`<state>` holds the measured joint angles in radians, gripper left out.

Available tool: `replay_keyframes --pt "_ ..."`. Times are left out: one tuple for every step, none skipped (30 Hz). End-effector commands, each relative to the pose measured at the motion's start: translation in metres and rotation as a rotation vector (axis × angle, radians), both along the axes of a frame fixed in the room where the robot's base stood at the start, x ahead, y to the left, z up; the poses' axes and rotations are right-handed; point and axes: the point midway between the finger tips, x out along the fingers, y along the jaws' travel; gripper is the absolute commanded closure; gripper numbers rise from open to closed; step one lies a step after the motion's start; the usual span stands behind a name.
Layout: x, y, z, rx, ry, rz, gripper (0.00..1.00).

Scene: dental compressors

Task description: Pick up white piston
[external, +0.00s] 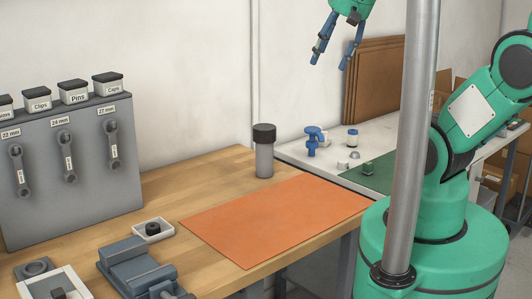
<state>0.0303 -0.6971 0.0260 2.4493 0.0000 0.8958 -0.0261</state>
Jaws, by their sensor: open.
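My gripper (331,63) is open and empty, with its blue fingers pointing down, high above the back of the white table (297,152). I cannot tell for certain which piece is the white piston. A small white cylinder with a dark blue band (352,139) stands on the white table, below and slightly right of the gripper. A small whitish piece (342,165) lies nearer the front, and a small grey domed piece (355,155) is between them. All are well apart from the gripper.
A blue fixture (313,142) stands left of the small parts. A green mat (377,174) holds a small green block (367,168). A dark-capped grey cylinder (264,152) stands on the wooden bench beside a clear orange mat (270,222). A metal post (415,130) hides part of the table.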

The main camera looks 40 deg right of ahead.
Motion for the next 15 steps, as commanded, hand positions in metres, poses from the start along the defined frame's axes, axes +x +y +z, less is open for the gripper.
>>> replay_keyframes --pt "0.009 -0.005 0.000 -0.004 0.013 -0.006 0.46" --pt "0.014 -0.007 0.001 -0.007 0.018 -0.007 0.46" --pt "0.022 -0.011 0.001 -0.010 0.028 -0.010 0.46" --pt "0.029 -0.015 0.001 -0.012 0.034 -0.012 0.46" --pt "0.036 -0.019 0.001 -0.014 0.043 -0.014 0.46" --pt "0.045 -0.024 0.001 -0.019 0.052 -0.016 0.46" --pt "0.052 -0.028 0.000 -0.021 0.060 -0.019 0.46" --pt "0.059 -0.033 0.000 -0.023 0.068 -0.021 0.46" --pt "0.069 -0.039 -0.001 -0.027 0.078 -0.022 0.46" --pt "0.076 -0.044 -0.002 -0.029 0.086 -0.025 0.46" --pt "0.083 -0.049 -0.004 -0.031 0.094 -0.028 0.46" --pt "0.093 -0.055 -0.006 -0.033 0.105 -0.030 0.46" --pt "0.100 -0.061 -0.008 -0.034 0.112 -0.031 0.46" --pt "0.107 -0.066 -0.010 -0.037 0.120 -0.034 0.46" --pt "0.117 -0.073 -0.013 -0.038 0.131 -0.036 0.46"
